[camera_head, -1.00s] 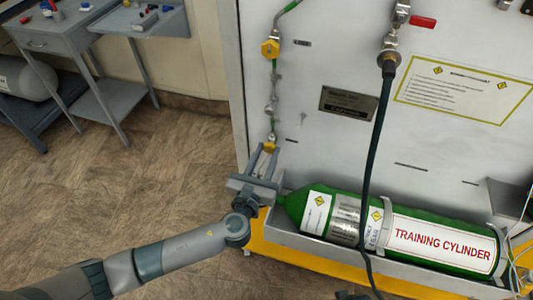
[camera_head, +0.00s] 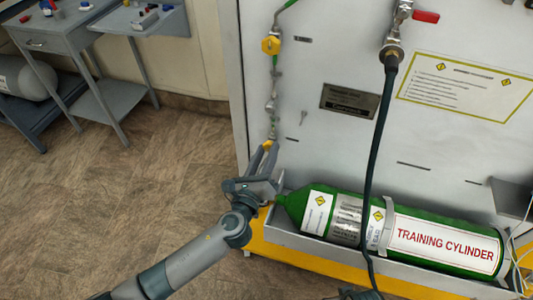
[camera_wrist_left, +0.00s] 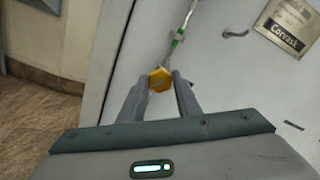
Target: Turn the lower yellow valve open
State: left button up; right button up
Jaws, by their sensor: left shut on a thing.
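The lower yellow valve (camera_head: 267,145) sits low on the pipe near the left edge of the white panel. My left gripper (camera_head: 264,154) comes up from below and is shut on this valve. In the left wrist view the yellow knob (camera_wrist_left: 159,79) lies between the two fingers (camera_wrist_left: 160,85) near their tips. The upper yellow valve (camera_head: 271,45) is higher on the same pipe, clear of the gripper.
A green training cylinder (camera_head: 420,238) lies in a tray right of my left gripper. A black hose (camera_head: 373,150) hangs in front of the panel (camera_head: 325,155). A red-handled valve (camera_head: 425,16) is at the top. Grey carts (camera_head: 75,45) stand at the back left.

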pick_arm(q)
jog(key=shift+n, duration=0.3)
pick_arm(e)
jog(key=shift+r, duration=0.35)
pick_arm(q)
jog(key=o, duration=1.1)
jog(key=shift+c, duration=0.2)
pick_arm(e)
jog(key=shift+w+r, duration=0.1)
jog(key=shift+w, duration=0.15)
jog(key=shift+w, duration=0.1)
pick_arm(q)
jog(key=b+v, duration=0.1)
jog(key=v, duration=1.6)
jog(key=shift+s, duration=0.2)
pick_arm(e)
jog(key=shift+v, duration=2.05)
